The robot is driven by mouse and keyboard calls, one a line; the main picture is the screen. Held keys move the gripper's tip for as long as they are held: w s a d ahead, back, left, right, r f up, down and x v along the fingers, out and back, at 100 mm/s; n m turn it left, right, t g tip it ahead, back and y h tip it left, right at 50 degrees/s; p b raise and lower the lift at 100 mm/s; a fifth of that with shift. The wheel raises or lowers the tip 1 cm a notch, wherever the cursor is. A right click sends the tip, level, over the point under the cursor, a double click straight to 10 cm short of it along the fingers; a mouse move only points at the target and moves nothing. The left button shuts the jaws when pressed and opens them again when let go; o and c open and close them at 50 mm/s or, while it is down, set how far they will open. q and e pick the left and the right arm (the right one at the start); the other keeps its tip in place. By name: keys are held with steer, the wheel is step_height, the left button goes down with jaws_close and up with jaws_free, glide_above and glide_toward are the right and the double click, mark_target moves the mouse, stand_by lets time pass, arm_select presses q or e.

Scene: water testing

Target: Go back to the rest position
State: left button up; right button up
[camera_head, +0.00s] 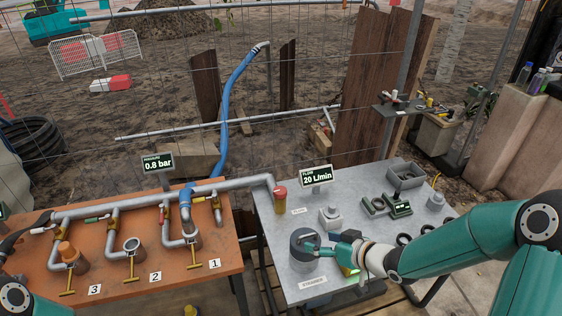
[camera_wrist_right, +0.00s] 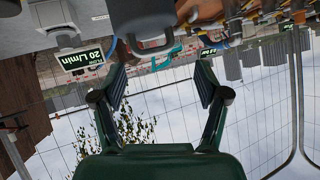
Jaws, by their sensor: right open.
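My right gripper (camera_head: 312,243) is above the grey table (camera_head: 270,225), in front of or over the dark grey round strainer housing (camera_head: 298,252); I cannot tell whether they touch. In the right wrist view, which is upside down, my right gripper (camera_wrist_right: 160,92) has its two fingers wide apart with nothing between them. A dark grey part (camera_wrist_right: 143,18) shows just beyond the fingertips. Part of my left arm shows in the lower left corner of the head view; its gripper is not seen.
The orange table (camera_head: 215,263) on the left carries grey pipes with numbered valves. On the grey table are a flow display (camera_head: 316,175) reading 20 L/min, a red-capped cylinder (camera_head: 280,200), a white device (camera_head: 330,217) and a grey bin (camera_head: 405,175). A pressure display (camera_head: 158,163) reads 0.8 bar.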

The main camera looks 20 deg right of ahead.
steer(key=s+a+f+m+g, duration=0.1)
steer(key=s+a+f, duration=0.1)
steer(key=f, duration=0.2)
steer(key=s+a+f+m+g, duration=0.1)
steer(key=s+a+f, duration=0.1)
steer(key=f, duration=0.2)
steer(key=s+a+f+g, duration=0.2)
steer(key=s+f, duration=0.1)
steer(key=f, duration=0.1)
steer(key=shift+f+m+h, duration=0.3)
steer(key=shift+f+m, duration=0.1)
steer(key=s+a+f+m+g, duration=0.1)
steer(key=s+a+f+g, duration=0.1)
steer(key=s, duration=0.5)
steer(key=s+a+f+g, duration=0.3)
steer(key=s+f, duration=0.4)
steer(key=shift+m+g+h, duration=0.3)
steer(key=shift+m+g, duration=0.1)
stand_by(4.6)
